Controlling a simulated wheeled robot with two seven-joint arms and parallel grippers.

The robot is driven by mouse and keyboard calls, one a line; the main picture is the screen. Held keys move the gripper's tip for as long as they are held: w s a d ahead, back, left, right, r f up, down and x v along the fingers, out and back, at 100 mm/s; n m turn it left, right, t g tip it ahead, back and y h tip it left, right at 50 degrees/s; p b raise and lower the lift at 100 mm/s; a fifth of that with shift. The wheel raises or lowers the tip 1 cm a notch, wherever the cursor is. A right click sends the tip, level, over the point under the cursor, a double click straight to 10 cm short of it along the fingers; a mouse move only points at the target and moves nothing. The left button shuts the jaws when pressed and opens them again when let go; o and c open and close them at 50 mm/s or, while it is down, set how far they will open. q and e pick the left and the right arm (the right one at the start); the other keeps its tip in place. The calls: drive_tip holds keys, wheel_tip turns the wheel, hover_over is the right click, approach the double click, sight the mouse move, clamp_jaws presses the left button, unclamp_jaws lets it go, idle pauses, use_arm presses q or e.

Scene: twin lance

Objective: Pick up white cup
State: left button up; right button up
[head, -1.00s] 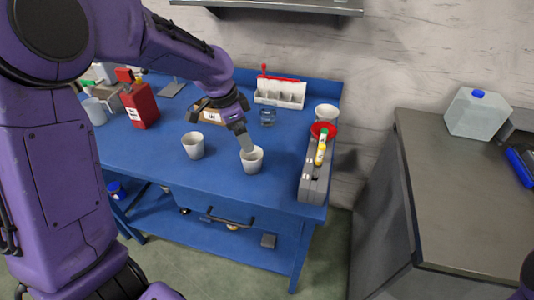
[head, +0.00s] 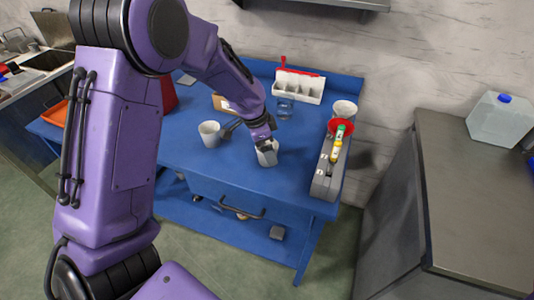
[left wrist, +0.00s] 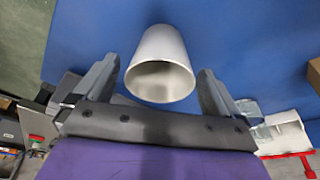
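A white cup (head: 267,155) stands near the front of the blue workbench, partly hidden by my left gripper (head: 265,143). The left wrist view shows this cup (left wrist: 160,62) between the two fingers of my left gripper (left wrist: 158,72). The fingers are open, with a visible gap on each side of the cup. A second white cup (head: 209,134) stands to the left, apart from the gripper. My right gripper is not in view.
The blue workbench (head: 225,175) also holds a grey toolbox (head: 325,180) at right, a red bowl (head: 341,126), a white bin rack (head: 299,86) and a clear glass (head: 285,107). A metal counter (head: 470,190) stands at the right.

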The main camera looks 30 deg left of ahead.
use_arm(q)
drive_tip(key=c, duration=0.9)
drive_tip(key=shift+c, duration=0.2)
